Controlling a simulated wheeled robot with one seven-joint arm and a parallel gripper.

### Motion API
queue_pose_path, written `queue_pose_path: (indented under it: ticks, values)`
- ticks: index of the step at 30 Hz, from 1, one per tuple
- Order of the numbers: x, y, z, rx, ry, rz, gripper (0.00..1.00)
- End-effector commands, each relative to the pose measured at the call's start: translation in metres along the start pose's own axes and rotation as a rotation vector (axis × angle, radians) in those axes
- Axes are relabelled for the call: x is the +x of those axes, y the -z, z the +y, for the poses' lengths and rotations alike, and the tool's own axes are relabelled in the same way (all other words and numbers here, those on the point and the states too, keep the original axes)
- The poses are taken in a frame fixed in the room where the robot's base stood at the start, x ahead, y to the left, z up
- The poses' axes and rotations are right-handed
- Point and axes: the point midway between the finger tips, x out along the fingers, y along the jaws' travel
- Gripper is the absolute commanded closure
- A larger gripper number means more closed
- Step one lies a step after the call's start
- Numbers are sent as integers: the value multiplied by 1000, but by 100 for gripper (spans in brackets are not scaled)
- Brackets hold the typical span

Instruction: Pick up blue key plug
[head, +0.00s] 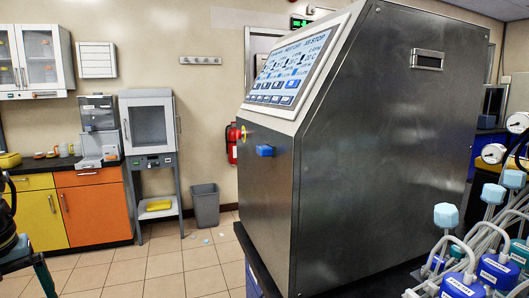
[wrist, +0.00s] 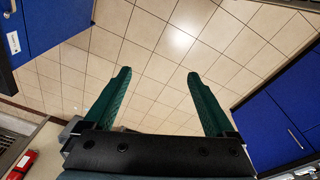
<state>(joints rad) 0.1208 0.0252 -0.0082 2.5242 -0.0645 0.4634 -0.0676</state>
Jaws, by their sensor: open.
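The blue key plug (head: 264,151) sticks out from the front face of the large dark metal cabinet (head: 385,150) in the head view, below the tilted control panel. Tiled floor lies beyond the fingers. The plug does not show in the wrist view, and my gripper is apart from it.
Blue flasks with tubing (head: 462,285) crowd the lower right of the head view. A grey bin (head: 205,205) stands on the tiled floor at the back. Blue cabinets (wrist: 60,25) flank open floor in the wrist view.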

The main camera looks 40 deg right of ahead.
Motion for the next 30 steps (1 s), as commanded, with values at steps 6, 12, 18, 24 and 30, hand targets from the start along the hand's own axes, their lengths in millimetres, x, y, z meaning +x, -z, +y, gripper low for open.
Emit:
queue_pose_path:
  ticks: [6, 12, 18, 24, 30]
  values:
    - [-21, 40, 122, -544, -250, -159, 10]
    - [-108, 46, 281, -980, -525, -593, 10]
    - [-199, 28, 366, -1111, -608, -992, 10]
    - [-225, 16, 393, -1128, -605, -1115, 10]
    - [-214, 5, 419, -1130, -606, -1111, 10]
